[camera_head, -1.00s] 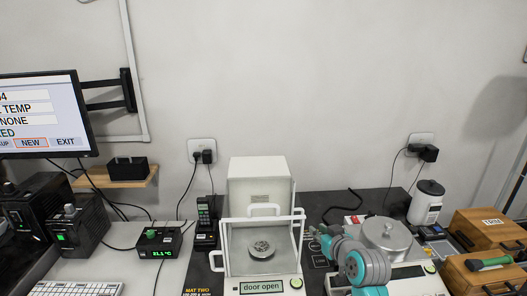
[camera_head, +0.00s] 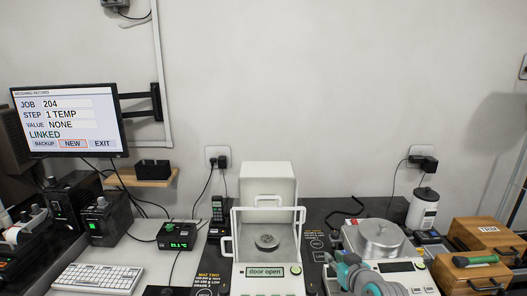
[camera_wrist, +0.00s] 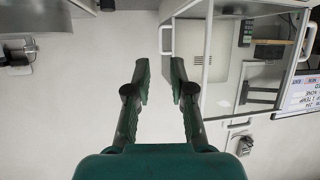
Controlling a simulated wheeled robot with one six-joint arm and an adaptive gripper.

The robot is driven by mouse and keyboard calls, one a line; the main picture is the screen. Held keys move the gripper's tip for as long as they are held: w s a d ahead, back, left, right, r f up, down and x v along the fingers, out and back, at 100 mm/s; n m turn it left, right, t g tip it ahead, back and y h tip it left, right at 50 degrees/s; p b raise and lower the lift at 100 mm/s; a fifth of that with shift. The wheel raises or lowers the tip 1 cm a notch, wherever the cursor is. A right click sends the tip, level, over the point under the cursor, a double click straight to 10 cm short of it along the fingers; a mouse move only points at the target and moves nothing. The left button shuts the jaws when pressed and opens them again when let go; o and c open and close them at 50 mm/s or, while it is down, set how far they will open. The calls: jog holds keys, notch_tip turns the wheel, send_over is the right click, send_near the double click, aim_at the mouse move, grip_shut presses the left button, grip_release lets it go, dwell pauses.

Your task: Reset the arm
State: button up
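My gripper (camera_wrist: 158,82) shows in the wrist view with its two dark green fingers apart and nothing between them. In the head view, my teal and grey arm stands at the lower right, in front of the scale with the round metal lid (camera_head: 380,240); the fingers cannot be made out there. The white balance case (camera_head: 268,185) stands left of the arm, its display reading "door open", with a small round metal piece (camera_head: 266,241) inside.
A monitor (camera_head: 68,120) shows job 204, step 1 TEMP, value NONE, LINKED. Wooden boxes (camera_head: 485,236) and a white canister (camera_head: 422,208) stand at right.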

jog(key=s+f+m+h, duration=0.1)
jog(key=s+f, duration=0.5)
jog(key=s, duration=0.3)
jog(key=s+a+f+m, duration=0.1)
jog(key=s+f, duration=0.5)
jog(key=s, duration=0.4)
jog(key=s+f+h, duration=0.1)
jog(key=s+f, duration=0.5)
jog(key=s, duration=0.3)
jog(key=s+r, duration=0.3)
jog(key=s, duration=0.6)
jog(key=s+r+t, duration=0.1)
jog(key=s+r, duration=0.1)
jog(key=s, duration=0.8)
jog(key=s+r, duration=0.3)
jog(key=s, duration=0.7)
jog(key=shift+s+a+r, duration=0.15)
jog(key=shift+a+r, duration=0.2)
jog(key=shift+a, duration=0.1)
